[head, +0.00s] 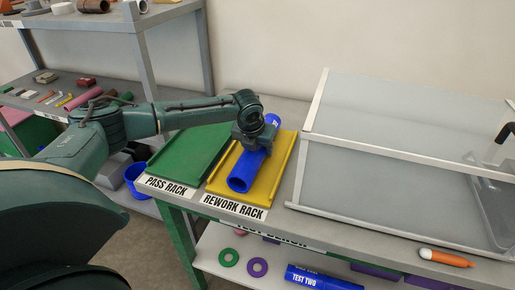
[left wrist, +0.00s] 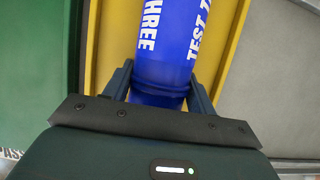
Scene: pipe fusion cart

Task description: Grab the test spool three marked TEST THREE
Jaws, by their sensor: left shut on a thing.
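The blue test spool three (head: 245,170) is a tube lying lengthwise on the yellow rework rack (head: 217,186). In the left wrist view the spool (left wrist: 170,45) shows the white letters "THREE" and part of "TEST T". My left gripper (head: 254,143) is over the spool's middle in the head view. In the left wrist view its two fingers (left wrist: 160,88) sit on either side of the spool, shut on it. The spool still lies in the rack, or so close that I cannot see a gap. My right gripper is not in view.
The empty green pass rack (head: 188,152) is left of the rework rack. A framed clear panel (head: 395,150) stands to the right. A blue spool marked TEST TWO (head: 322,278) and rings are on the shelf below.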

